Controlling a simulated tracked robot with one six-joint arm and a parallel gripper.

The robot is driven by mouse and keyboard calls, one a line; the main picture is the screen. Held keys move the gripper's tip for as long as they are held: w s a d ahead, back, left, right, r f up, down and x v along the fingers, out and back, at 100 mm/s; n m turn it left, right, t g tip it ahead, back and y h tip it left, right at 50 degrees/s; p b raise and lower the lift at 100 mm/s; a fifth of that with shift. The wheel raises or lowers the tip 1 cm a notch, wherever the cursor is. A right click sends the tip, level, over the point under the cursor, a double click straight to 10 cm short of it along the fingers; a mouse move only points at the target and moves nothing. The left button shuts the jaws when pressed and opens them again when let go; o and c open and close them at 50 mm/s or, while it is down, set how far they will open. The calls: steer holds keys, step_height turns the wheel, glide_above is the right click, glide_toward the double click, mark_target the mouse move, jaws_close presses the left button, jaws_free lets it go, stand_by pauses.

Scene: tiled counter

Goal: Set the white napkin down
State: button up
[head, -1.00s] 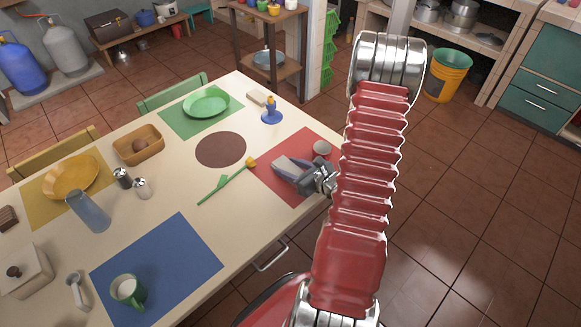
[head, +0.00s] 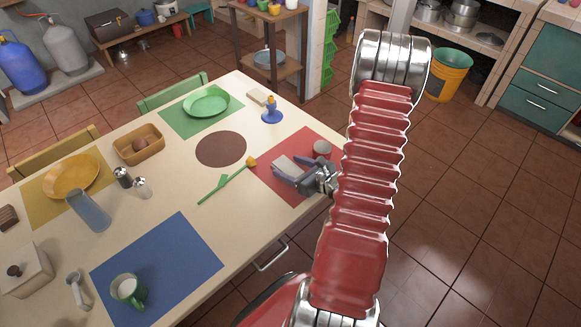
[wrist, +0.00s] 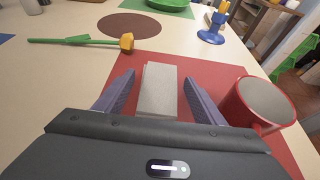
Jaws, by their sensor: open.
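The white napkin (wrist: 159,88) is a folded, pale rectangle lying on the red placemat (wrist: 196,73). It also shows in the head view (head: 286,165), partly hidden by my gripper. My gripper (wrist: 160,82) is open, with one finger on each side of the napkin. Gaps show between the napkin and both fingers at the far end. In the head view my gripper (head: 290,174) is low over the red placemat.
A red-rimmed mug (wrist: 264,101) stands close to the right of my gripper. A yellow flower with a green stem (wrist: 80,41) lies to the left. A brown round mat (wrist: 132,25) and a blue candle holder (wrist: 213,30) are beyond the placemat.

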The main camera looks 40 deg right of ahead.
steer(key=v, duration=1.1)
steer(key=shift+s, duration=0.25)
stand_by(0.4)
steer(key=w+a+r+n+g+y, duration=0.2)
steer(key=a+r+n+g+y, duration=0.3)
steer(key=a+n, duration=0.55)
steer(key=w+a+r+n+g+y, duration=0.1)
steer(key=a+r+n+g+y, duration=0.1)
steer(key=a+r+n, duration=0.9)
steer(key=s+a+r+n+h, duration=0.7)
steer(key=a+r+n, duration=0.2)
steer(key=n, duration=0.5)
steer(key=shift+a+r+g, duration=0.2)
steer(key=shift+r+g, duration=0.2)
steer(key=shift+r, duration=0.1)
